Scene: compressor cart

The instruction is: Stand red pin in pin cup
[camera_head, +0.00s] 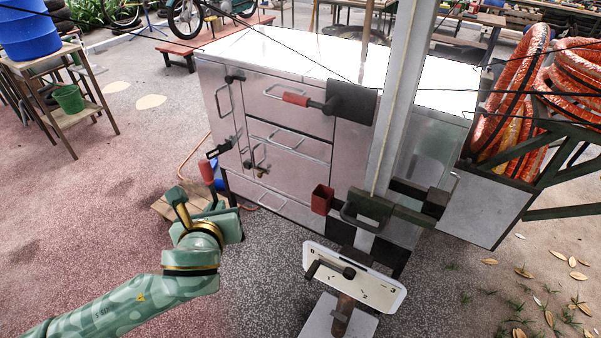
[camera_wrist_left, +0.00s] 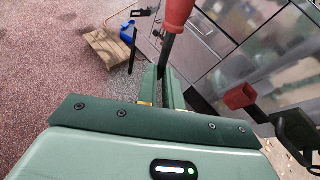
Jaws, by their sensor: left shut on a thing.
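The red pin (camera_head: 207,173) has a red grip and a dark shaft. My left gripper (camera_head: 207,196) is shut on it, in front of the cart's left side. In the left wrist view the pin's red end (camera_wrist_left: 178,14) points up and away, and its shaft runs down between my left fingers (camera_wrist_left: 168,84). The pin cup (camera_head: 322,199) is a small square red cup on the cart's front, to the right of my left gripper and apart from it. It also shows at the right of the left wrist view (camera_wrist_left: 240,96). The inside of the cup is dark. My right gripper is not in view.
The metal cart (camera_head: 290,150) has drawers, bar handles and a red-handled lever (camera_head: 296,99). A grey post (camera_head: 400,90) rises right of the cup. A white plate with a crank (camera_head: 355,277) stands below it. Orange hoses (camera_head: 510,95) lie at the right.

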